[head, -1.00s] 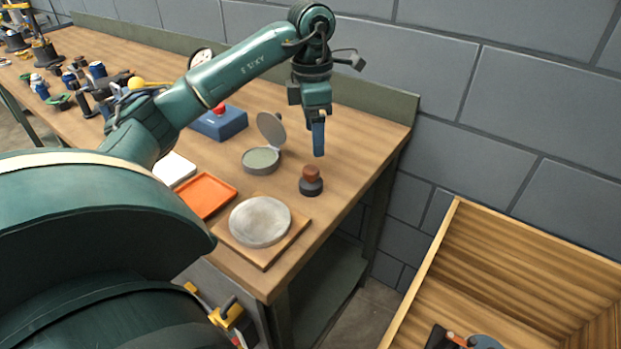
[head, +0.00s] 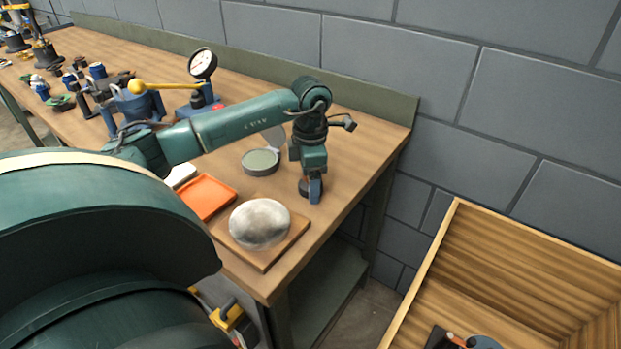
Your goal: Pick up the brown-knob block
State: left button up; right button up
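The brown-knob block (head: 304,188) stands on the wooden bench, right of the round casing half. Only part of its dark base shows in the head view; its brown knob is hidden behind my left gripper. My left gripper (head: 315,190) points down at the block, with its blue fingertips at the block's height. The fingers overlap in this view, so I cannot tell whether they are open or shut, or touching the block. My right gripper is not in view.
A pale round casing piece (head: 260,223) sits on a wooden board near the bench's front edge. An orange tray (head: 207,196) and an open round tin (head: 260,162) are close by. A dial gauge (head: 202,65) stands behind. A wooden crate (head: 530,250) is at the right.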

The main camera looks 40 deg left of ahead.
pick_arm(q)
jog(key=shift+f, duration=0.25)
jog(key=shift+c, duration=0.4)
jog(key=c, duration=1.2)
notch_tip(320, 180, up, 10)
jog(key=shift+r, duration=0.1)
